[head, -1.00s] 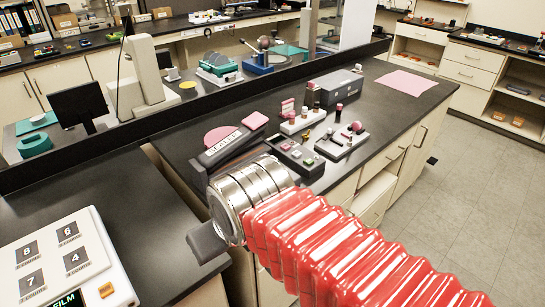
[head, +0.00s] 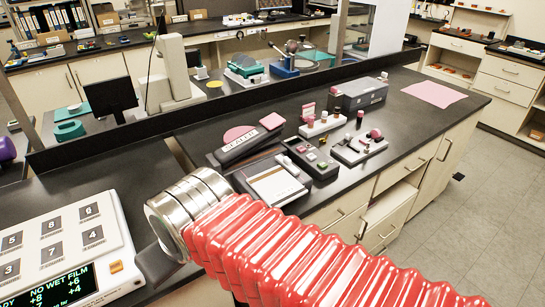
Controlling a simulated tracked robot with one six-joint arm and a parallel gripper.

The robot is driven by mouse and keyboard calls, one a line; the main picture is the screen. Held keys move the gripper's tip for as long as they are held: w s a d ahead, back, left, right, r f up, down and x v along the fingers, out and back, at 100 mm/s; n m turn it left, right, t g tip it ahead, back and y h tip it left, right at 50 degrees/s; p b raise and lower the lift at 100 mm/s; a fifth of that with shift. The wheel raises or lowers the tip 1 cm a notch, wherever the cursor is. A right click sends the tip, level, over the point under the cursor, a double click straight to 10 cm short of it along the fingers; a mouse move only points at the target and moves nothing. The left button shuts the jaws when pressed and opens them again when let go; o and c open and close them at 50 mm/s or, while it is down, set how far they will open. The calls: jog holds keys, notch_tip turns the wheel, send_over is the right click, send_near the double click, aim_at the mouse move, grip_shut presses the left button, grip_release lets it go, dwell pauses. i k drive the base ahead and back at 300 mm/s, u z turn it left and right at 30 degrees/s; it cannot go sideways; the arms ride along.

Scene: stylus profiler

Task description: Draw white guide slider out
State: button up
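A dark bench device with lettering on its raised arm (head: 240,147) and a pink pad at the arm's end stands on the middle bench. In front of it lies a flat pale plate in a grey frame (head: 274,186), with a white strip along one side. This may be the white guide slider; I cannot tell for sure. My red-sleeved arm reaches in from the lower right. My gripper (head: 160,264) is left of and nearer than the device, apart from it. Only a dark part shows below the silver wrist; its fingertips and any opening are hidden.
A white keypad unit with a lit display (head: 63,252) stands at the lower left. A dark tray with small buttons (head: 312,158) and stands with pink-topped pieces (head: 360,148) are right of the device. A pink sheet (head: 434,94) lies at the far right, with bare bench before it.

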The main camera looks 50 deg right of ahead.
aim_at(285, 161)
jog(key=u, duration=0.5)
jog(key=k, duration=1.1)
jog(key=z, duration=0.85)
jog(key=i, duration=1)
jog(key=z, duration=0.05)
